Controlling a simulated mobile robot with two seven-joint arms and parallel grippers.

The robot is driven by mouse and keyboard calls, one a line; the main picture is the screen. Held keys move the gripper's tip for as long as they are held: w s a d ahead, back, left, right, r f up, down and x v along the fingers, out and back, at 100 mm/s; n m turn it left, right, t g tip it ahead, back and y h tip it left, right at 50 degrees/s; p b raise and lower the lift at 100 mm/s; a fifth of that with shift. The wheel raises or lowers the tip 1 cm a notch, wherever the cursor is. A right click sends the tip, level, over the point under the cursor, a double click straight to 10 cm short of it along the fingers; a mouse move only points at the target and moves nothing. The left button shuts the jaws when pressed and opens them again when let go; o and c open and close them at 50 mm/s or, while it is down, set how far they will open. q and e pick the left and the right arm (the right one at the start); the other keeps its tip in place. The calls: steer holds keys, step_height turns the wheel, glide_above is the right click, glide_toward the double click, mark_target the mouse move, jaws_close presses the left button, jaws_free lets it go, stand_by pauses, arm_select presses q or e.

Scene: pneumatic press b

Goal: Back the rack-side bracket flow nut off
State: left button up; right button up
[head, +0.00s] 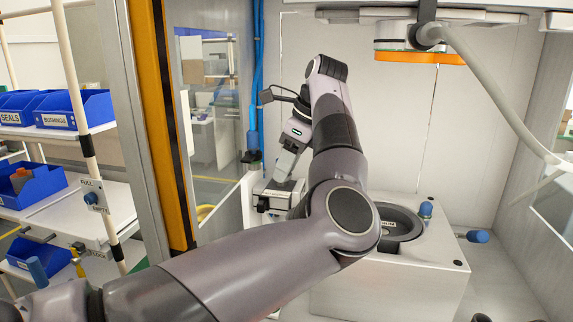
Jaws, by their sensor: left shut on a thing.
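My left gripper (266,203) is at the left side of the press, low beside the pale bracket (248,195) on the rack side. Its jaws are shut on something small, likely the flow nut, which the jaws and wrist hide. A blue fitting (253,141) with a dark piece below it stands above the bracket, at the end of blue tubing (257,80). I cannot make out the nut or its thread. My right gripper cannot be made out.
An orange-ringed press head (420,57) hangs above. An orange-edged frame post (160,120) and a rack with blue bins (85,108) stand left.

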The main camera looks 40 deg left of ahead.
arm_select(q)
steer(key=n, duration=0.2)
steer(key=n+g+h, duration=0.1)
steer(key=n, duration=0.2)
steer(key=shift+w+a+g, duration=0.15)
steer(key=shift+w+g, duration=0.05)
steer(key=shift+g, duration=0.1)
steer(key=shift+w+a+f+n+g+h, duration=0.15)
steer(key=shift+n+h, duration=0.25)
steer(key=shift+n, duration=0.6)
steer(key=shift+s+r+n+g+h, duration=0.1)
steer(key=shift+n+g+h, duration=0.25)
steer(key=shift+n, duration=0.65)
steer(key=shift+f, duration=0.1)
steer(key=o, duration=1.1)
steer(key=shift+c, duration=0.2)
